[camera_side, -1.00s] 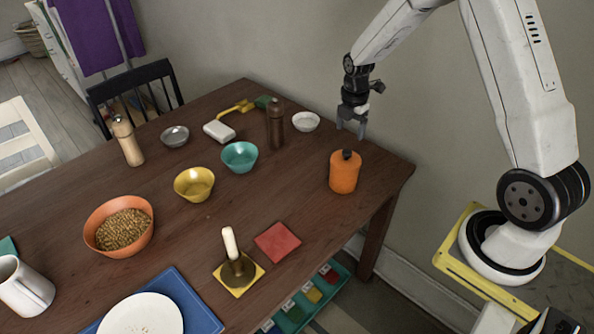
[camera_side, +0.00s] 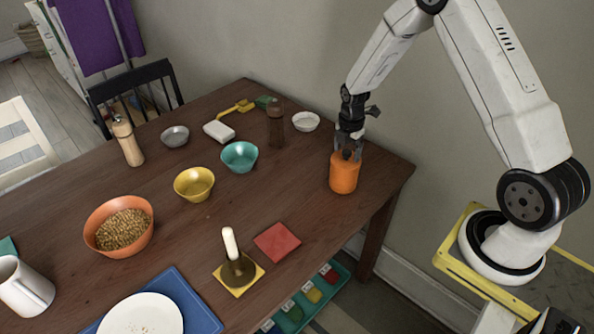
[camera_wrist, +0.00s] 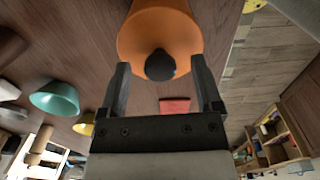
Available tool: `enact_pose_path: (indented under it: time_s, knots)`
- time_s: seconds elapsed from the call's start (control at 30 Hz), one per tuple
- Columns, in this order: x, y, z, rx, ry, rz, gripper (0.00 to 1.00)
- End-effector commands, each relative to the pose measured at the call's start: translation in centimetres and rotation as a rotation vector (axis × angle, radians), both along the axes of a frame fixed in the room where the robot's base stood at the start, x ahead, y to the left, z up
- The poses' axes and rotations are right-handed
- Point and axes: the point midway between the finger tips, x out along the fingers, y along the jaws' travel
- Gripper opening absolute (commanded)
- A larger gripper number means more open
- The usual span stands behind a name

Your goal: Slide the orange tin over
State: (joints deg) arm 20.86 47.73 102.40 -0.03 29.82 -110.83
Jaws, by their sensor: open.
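The orange tin (camera_side: 344,176) stands upright on the wooden table near its right edge in the side view. In the wrist view the tin (camera_wrist: 150,32) shows from above, with a dark round knob on its lid. My gripper (camera_side: 347,153) is at the top of the tin, pointing down. In the wrist view my gripper (camera_wrist: 164,75) has its two fingers apart, one on either side of the knob. I cannot tell whether the fingers touch the tin.
A dark brown bottle (camera_side: 276,126) and a small white bowl (camera_side: 306,121) stand behind and left of the tin. A teal bowl (camera_side: 239,156) is further left. A red square (camera_side: 277,242) lies in front. The table around the tin is bare.

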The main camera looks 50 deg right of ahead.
Motion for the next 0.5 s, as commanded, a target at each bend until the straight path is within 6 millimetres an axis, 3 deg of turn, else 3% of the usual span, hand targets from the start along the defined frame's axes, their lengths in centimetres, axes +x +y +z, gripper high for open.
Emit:
enact_pose_path:
  time_s: [0.33,0.5]
  knots:
    - [0.0,0.0,-0.2,0.0,0.0,0.0,0.8]
    - [0.0,0.0,-0.19,0.0,0.0,0.0,0.26]
